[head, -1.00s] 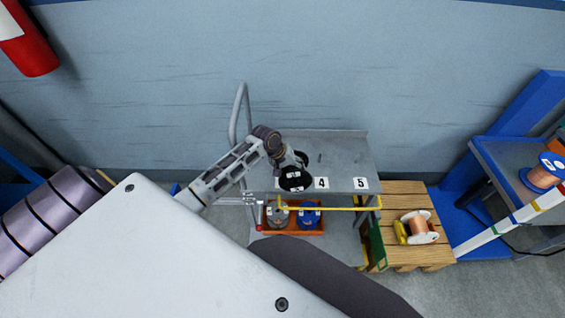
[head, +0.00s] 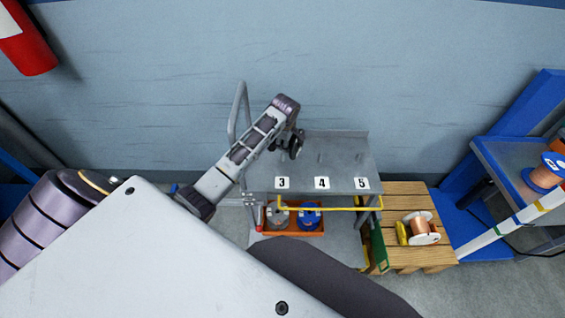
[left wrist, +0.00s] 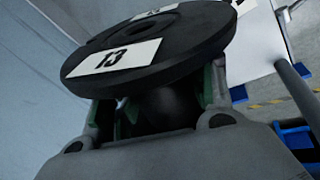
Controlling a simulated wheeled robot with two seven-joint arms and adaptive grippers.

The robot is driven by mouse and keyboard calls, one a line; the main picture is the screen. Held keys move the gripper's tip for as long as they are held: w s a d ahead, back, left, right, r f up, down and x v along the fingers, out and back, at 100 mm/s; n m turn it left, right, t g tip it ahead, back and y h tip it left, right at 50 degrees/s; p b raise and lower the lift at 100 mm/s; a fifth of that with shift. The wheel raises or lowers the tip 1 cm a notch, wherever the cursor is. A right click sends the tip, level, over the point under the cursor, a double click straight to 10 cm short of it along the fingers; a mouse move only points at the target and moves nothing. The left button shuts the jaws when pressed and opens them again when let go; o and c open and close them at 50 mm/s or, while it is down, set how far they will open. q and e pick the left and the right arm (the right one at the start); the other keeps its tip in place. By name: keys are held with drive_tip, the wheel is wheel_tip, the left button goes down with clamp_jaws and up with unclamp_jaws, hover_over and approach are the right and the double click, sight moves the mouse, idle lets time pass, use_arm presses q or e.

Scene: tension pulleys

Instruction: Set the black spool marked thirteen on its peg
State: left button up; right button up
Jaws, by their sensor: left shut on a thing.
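The black spool (head: 296,147) hangs over the left part of the grey cart top, tilted nearly on edge in the head view. The left wrist view shows its black flange (left wrist: 185,38) with a white label reading 13. My left gripper (left wrist: 165,108) is shut on the spool's core below that flange; in the head view the arm and spool mostly hide the fingers. The cart top (head: 340,178) has upright pegs, one above label 4 (head: 320,158) and one above label 5 (head: 357,159). Label 3 (head: 282,183) is clear. I cannot tell whether the spool touches anything. My right gripper is not in view.
Below, an orange tray holds a grey spool (head: 278,217) and a blue spool (head: 309,215). A yellow bar (head: 330,209) runs along the cart's front. A copper spool (head: 420,228) lies on a wooden pallet. The cart's curved handle (head: 238,110) stands left.

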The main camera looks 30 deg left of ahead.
use_arm(q)
drive_tip(key=r+n, duration=0.1)
drive_tip(key=w+a+r+n+g, duration=0.1)
drive_tip(key=w+a+n+y, duration=0.1)
drive_tip(key=n, duration=0.1)
drive_tip(key=shift+a+r, duration=0.25)
drive_tip(key=shift+r, duration=0.15)
drive_tip(key=shift+w+a+r+n+g, duration=0.15)
drive_tip(key=shift+a+r+n+g, duration=0.25)
drive_tip(key=shift+n, duration=0.3)
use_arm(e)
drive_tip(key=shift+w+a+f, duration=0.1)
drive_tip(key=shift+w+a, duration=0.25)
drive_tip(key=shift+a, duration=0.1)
use_arm(q)
drive_tip(key=shift+d, duration=0.1)
